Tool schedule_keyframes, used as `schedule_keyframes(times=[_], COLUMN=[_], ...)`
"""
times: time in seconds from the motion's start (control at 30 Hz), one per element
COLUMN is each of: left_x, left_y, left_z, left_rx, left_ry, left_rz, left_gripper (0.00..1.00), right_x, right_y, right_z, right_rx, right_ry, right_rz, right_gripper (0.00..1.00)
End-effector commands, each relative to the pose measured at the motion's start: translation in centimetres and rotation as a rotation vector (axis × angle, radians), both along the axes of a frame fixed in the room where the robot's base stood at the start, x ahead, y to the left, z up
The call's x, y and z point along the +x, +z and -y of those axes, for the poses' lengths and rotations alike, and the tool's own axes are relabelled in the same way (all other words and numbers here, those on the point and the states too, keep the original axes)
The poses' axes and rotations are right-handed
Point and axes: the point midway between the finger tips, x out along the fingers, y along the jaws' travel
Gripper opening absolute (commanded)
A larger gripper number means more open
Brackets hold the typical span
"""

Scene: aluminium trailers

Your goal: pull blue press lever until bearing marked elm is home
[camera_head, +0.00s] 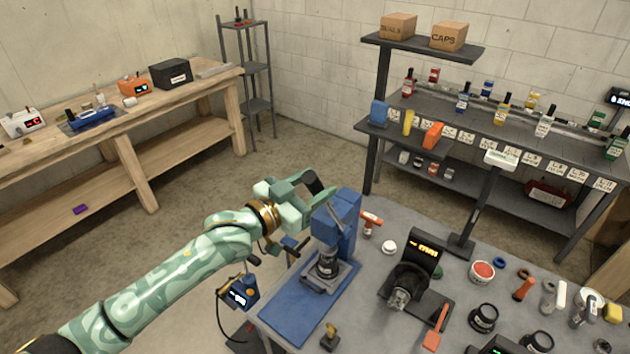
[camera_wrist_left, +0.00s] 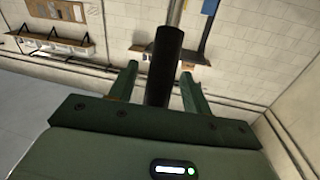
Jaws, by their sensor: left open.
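The blue press (camera_head: 337,225) stands on a blue base plate (camera_head: 290,309) at the front left of the grey bench. A dark cylindrical part (camera_head: 327,263) sits low in the press under its head; I cannot read any mark on it. My left gripper (camera_head: 316,194) is at the upper left of the press head, fingers open. In the left wrist view, the lever's black grip (camera_wrist_left: 164,62) stands between the open fingers (camera_wrist_left: 159,75), with a metal rod beyond it. I see a gap on the right side; contact on the left is unclear. My right gripper is not in view.
A black machine with an amber display (camera_head: 426,254) stands right of the press. An orange-handled tool (camera_head: 371,219), a white knob (camera_head: 389,247) and a red-topped tin (camera_head: 482,271) lie nearby. A dark shelf rack (camera_head: 470,137) stands behind, a wooden bench (camera_head: 138,113) at left.

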Motion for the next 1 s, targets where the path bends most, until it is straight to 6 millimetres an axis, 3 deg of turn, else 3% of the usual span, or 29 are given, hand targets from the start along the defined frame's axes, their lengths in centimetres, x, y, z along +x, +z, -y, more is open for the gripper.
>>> schedule_keyframes(times=[0.33,0.5,0.77,1.0], left_x=[0.3,0.3,0.0,-2.0], left_y=[0.0,0.0,-0.4,-2.6], left_z=[0.4,0.4,0.1,-1.3], left_rx=[0.000,0.000,-0.007,-0.064], left_ry=[-0.001,0.000,0.000,0.001], left_rz=[0.000,0.000,0.011,0.083], left_gripper=[0.49,0.01,0.00,0.00], right_x=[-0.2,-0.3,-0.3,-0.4], right_y=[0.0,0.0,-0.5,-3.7], right_z=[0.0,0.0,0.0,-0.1], right_rx=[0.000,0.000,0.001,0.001], right_ry=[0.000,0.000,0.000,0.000], right_rz=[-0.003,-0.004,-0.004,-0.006], right_gripper=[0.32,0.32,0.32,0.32])
